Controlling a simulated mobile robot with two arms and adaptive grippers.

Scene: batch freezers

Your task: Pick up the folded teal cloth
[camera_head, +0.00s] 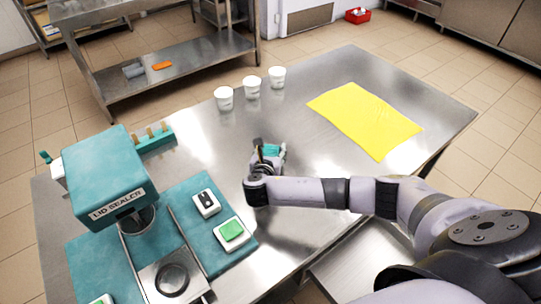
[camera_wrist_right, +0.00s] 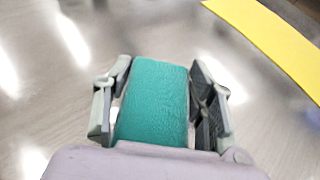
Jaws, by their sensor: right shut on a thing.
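The folded teal cloth (camera_wrist_right: 153,100) sits between the two fingers of my right gripper (camera_wrist_right: 158,105) in the right wrist view. The fingers are shut on its two sides. In the head view the right gripper (camera_head: 266,155) is over the middle of the steel table, and a small teal part of the cloth (camera_head: 272,150) shows beside the fingers. Whether the cloth touches the table is hard to tell. My left gripper is not in view.
A teal lid sealer (camera_head: 103,172) with a button base stands at the left of the steel table (camera_head: 320,145). Three white cups (camera_head: 252,88) stand at the back edge. A yellow sheet (camera_head: 365,118) lies at the right. The table between the cups and the gripper is clear.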

